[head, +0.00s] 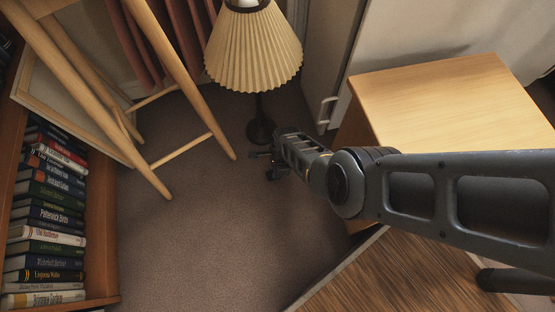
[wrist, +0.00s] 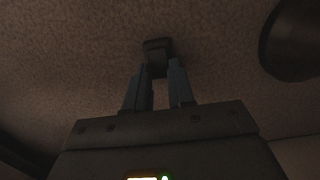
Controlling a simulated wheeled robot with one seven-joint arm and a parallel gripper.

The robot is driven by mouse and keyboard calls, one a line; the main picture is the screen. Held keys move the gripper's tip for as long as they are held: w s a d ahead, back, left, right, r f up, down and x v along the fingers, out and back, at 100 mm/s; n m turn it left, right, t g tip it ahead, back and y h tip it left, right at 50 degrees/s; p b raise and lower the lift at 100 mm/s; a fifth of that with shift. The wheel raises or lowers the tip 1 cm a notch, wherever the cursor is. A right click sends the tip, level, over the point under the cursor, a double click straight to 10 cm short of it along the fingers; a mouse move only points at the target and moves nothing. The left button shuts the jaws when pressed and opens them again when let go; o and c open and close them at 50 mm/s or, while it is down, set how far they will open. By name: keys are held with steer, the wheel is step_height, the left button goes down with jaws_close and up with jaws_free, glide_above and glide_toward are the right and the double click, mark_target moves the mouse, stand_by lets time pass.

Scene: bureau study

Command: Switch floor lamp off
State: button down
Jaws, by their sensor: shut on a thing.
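The floor lamp has a pleated cream shade (head: 253,48) and a dark pole and base (head: 261,131). It stands on the carpet at the top middle of the head view. I cannot tell whether it is lit. Its round dark base also shows at the upper right of the wrist view (wrist: 290,45). My gripper (head: 268,164) is low, close in front of the base. In the wrist view its two fingers (wrist: 157,75) are shut on a small dark block (wrist: 157,46), apart from the base. I cannot tell whether this block is the lamp's switch.
A wooden easel-like frame (head: 180,80) stands on the left, beside a bookshelf with several books (head: 50,215). A light wooden cabinet top (head: 440,100) is at the right, and a striped wood surface (head: 390,275) is at the lower right. The carpet (head: 200,235) between them is clear.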

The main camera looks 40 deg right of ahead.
steer(key=shift+h, duration=0.3)
steer(key=c, duration=1)
jaws_free()
steer(key=shift+o, duration=0.2)
steer(key=shift+a, duration=0.1)
step_height(320, 180, up, 8)
steer(key=p, duration=0.7)
steer(key=shift+s+d, duration=0.15)
steer(key=shift+d, duration=0.2)
steer(key=shift+f, duration=0.15)
